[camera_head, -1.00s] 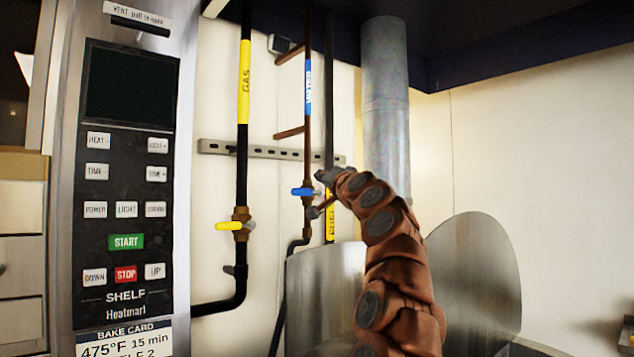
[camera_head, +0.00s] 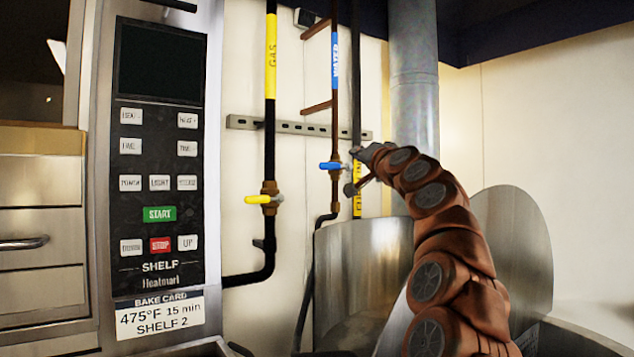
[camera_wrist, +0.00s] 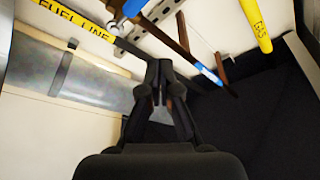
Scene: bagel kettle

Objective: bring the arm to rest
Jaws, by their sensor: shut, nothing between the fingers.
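My gripper (camera_head: 357,152) is at the end of my arm, in front of the pipes on the back wall. In the head view it is small and seen from behind. In the wrist view its dark fingers (camera_wrist: 158,78) are together, with nothing between them. In the head view, the blue valve handle (camera_head: 331,166) on the water pipe shows just left of my gripper. The blue handle also shows at the top of the wrist view (camera_wrist: 133,8), beyond the fingertips. I cannot tell whether the gripper touches any pipe.
A gas pipe with a yellow handle (camera_head: 264,199) is left of the water pipe. An oven control panel (camera_head: 160,150) stands at the left. A curved metal sheet (camera_head: 515,240) and a grey duct (camera_head: 414,95) are near my arm. Bare wall lies to the right.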

